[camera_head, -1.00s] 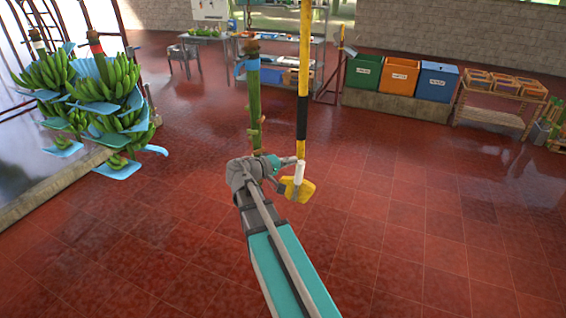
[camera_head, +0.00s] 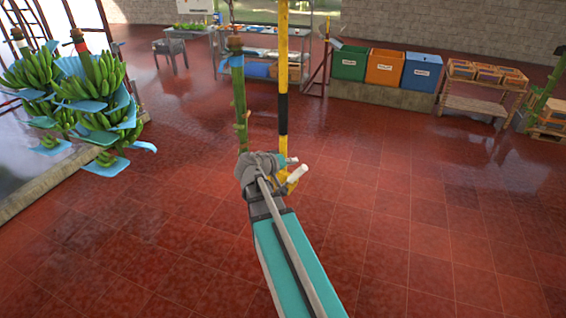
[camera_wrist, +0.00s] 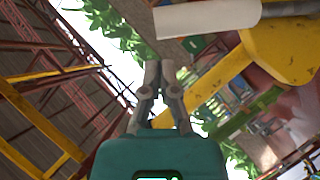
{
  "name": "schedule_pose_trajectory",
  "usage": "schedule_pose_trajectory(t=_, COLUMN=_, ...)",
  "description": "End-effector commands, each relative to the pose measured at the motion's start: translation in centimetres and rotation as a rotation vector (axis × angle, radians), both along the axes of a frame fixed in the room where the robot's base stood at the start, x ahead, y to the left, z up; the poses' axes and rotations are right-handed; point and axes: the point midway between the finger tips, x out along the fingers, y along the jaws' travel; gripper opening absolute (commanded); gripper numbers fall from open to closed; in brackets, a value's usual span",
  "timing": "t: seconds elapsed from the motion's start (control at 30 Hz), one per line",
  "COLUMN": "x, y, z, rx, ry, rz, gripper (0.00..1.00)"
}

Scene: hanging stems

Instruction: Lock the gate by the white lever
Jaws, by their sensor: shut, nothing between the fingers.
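The white lever (camera_head: 298,173) is a short white bar at the lower end of a yellow and black pole (camera_head: 283,115). It slants up to the right in the head view. In the wrist view the white lever (camera_wrist: 205,18) lies across the top, with a yellow plate (camera_wrist: 288,45) to its right. My gripper (camera_head: 292,160) is just above the lever in the head view. In the wrist view my gripper (camera_wrist: 160,68) is shut and empty, its fingertips below the lever in the picture; contact is not clear. The yellow plate (camera_head: 278,181) is partly hidden by my arm.
A green stem (camera_head: 239,105) hangs left of the pole. Banana bunches (camera_head: 90,95) hang at the far left. Green, orange and blue bins (camera_head: 385,66) stand at the back right. The red tiled floor (camera_head: 420,220) is clear to the right.

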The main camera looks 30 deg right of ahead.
Motion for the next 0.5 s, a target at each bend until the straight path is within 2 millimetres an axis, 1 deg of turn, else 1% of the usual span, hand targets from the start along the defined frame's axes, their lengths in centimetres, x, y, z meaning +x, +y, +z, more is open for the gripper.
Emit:
schedule_pose_trajectory(t=0.2, x=-0.34, y=-0.96, z=-0.68, rx=0.013, ry=-0.019, rz=-0.003, gripper=0.00)
schedule_pose_trajectory(t=0.5, x=-0.55, y=-1.04, z=-0.98, rx=0.014, ry=-0.018, rz=0.001, gripper=0.00)
